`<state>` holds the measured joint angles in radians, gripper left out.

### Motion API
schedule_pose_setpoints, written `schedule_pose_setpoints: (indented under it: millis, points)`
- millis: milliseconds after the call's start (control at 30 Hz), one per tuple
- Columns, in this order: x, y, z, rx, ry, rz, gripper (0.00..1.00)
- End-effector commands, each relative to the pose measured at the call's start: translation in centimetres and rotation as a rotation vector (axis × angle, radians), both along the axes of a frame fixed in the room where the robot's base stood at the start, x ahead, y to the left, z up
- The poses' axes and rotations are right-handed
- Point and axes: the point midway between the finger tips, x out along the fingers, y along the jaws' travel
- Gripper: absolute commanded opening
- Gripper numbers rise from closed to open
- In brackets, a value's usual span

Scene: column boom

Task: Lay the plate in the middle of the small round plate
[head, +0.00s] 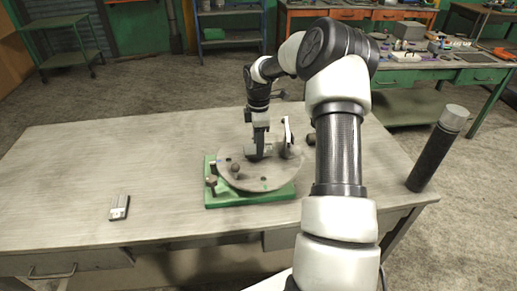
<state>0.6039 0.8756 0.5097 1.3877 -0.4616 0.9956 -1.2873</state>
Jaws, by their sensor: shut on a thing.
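The small round plate (246,178) is a grey disc with a few small holes, lying on a green base on the table. My gripper (257,150) points down over the far part of this disc. It is shut on a small grey plate (252,152), which shows only in part between and beside the fingers. I cannot tell whether the held plate touches the disc. A pale upright piece (287,133) and a dark rounded part stand just right of my gripper.
A dark knob (235,168) stands at the disc's left, and a clamp-like part (212,183) at the green base's (250,200) left edge. A small grey block (119,207) lies at left. A tall dark cylinder (432,155) stands at the right corner. The table's left is mostly clear.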

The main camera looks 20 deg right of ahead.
Motion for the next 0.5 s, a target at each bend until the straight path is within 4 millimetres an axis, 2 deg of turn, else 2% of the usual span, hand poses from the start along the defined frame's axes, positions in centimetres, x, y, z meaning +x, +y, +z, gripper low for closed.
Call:
schedule_pose_setpoints:
  millis: [133, 500]
  points:
    - [0.0, 0.0, -1.8, 0.000, 0.001, 0.001, 0.00]
    - [0.0, 0.0, -2.3, 0.000, -0.001, 0.001, 0.00]
